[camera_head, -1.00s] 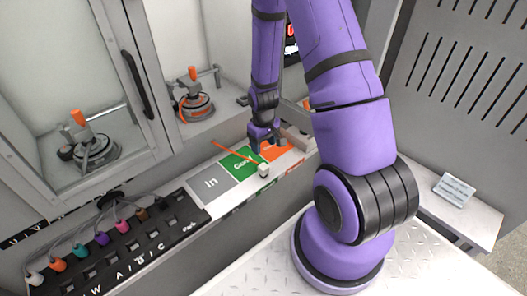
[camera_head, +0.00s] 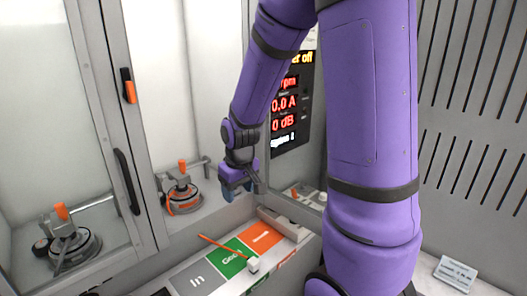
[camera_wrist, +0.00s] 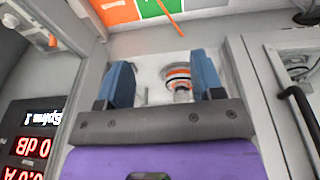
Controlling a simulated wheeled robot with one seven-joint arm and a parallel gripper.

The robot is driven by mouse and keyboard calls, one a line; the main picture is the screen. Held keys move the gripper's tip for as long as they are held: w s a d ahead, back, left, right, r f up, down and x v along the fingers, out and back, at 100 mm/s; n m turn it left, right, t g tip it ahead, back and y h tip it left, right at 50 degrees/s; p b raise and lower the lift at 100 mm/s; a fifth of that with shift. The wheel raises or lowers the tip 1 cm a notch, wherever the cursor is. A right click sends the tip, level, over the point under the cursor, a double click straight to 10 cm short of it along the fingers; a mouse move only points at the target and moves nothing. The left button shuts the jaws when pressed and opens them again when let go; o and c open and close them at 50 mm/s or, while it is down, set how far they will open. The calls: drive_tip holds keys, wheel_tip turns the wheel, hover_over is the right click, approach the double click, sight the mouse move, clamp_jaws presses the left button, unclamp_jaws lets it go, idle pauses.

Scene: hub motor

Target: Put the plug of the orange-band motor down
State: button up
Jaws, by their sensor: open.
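The white plug (camera_head: 253,264) with its orange cable (camera_head: 222,247) lies across the green "Good" field (camera_head: 232,262) of the shelf. The plug sits at the field's front edge, and the cable also shows in the wrist view (camera_wrist: 168,12). My gripper (camera_head: 238,190) is open and empty, raised above and behind the plug, clear of it. In the wrist view, a motor with an orange band (camera_wrist: 177,73) appears beyond my spread blue fingers (camera_wrist: 163,80). In the head view, a motor with orange parts (camera_head: 182,198) stands in the middle bay.
A second motor (camera_head: 73,245) stands in the left bay behind a framed door with a black handle (camera_head: 127,181). The grey "In" field (camera_head: 197,280) and orange field (camera_head: 260,237) flank the green one. A display panel (camera_head: 291,105) hangs behind my arm.

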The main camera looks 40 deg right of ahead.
drive_tip(key=s+a+r+t, duration=0.1)
drive_tip(key=s+a+r, duration=0.2)
drive_tip(key=s+r, duration=0.6)
drive_tip(key=s+a+r+t, duration=0.2)
drive_tip(key=s+a+r, duration=0.2)
drive_tip(key=s+r, duration=0.5)
drive_tip(key=shift+s+a+r, duration=0.15)
drive_tip(key=shift+a+r, duration=0.15)
drive_tip(key=shift+r, duration=0.6)
